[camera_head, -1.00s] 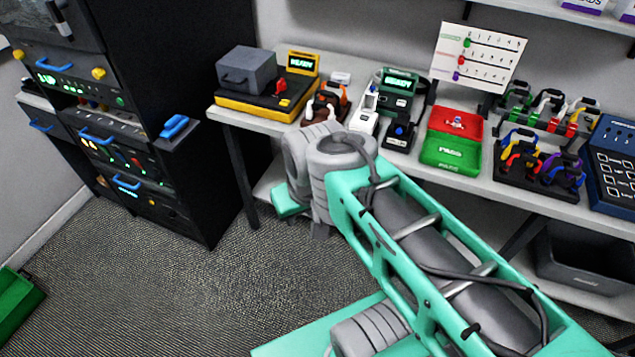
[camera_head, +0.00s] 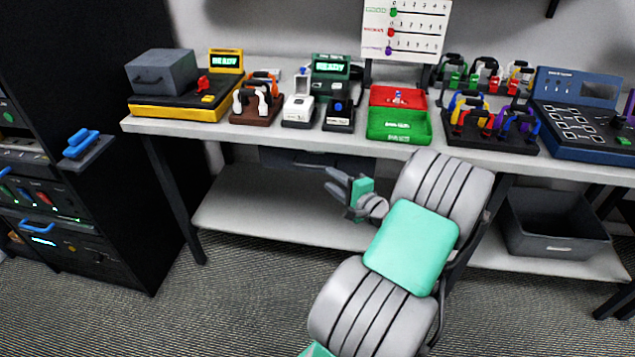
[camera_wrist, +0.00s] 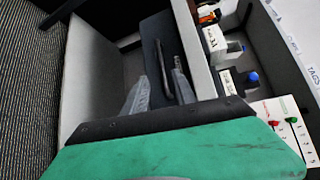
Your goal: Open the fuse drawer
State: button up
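A dark drawer (camera_head: 312,160) is mounted under the bench top, partly hidden by its edge. No label on it is readable. In the wrist view its dark front (camera_wrist: 152,35) carries a black bar handle (camera_wrist: 163,68). My gripper (camera_head: 331,181) is below the bench edge, just in front of the drawer. In the wrist view my gripper (camera_wrist: 160,85) is open, one finger on each side of the handle's line. The handle shows between the fingers, near their tips. I cannot tell whether it touches either finger. The drawer looks closed.
The bench (camera_head: 215,128) holds several devices, a red tray (camera_head: 385,97) and a green tray (camera_head: 398,125) above my gripper. A lower shelf (camera_head: 270,210) is clear below it. A grey bin (camera_head: 555,225) stands right. A black rack (camera_head: 115,180) stands left.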

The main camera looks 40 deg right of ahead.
aim_at(316, 168)
jog(key=w, duration=0.5)
jog(key=w+f, duration=0.1)
jog(key=w, duration=0.1)
jog(key=shift+w+d, duration=0.25)
jog(key=shift+d, duration=0.15)
jog(key=shift+c, duration=0.2)
grip_shut()
dwell(0.7)
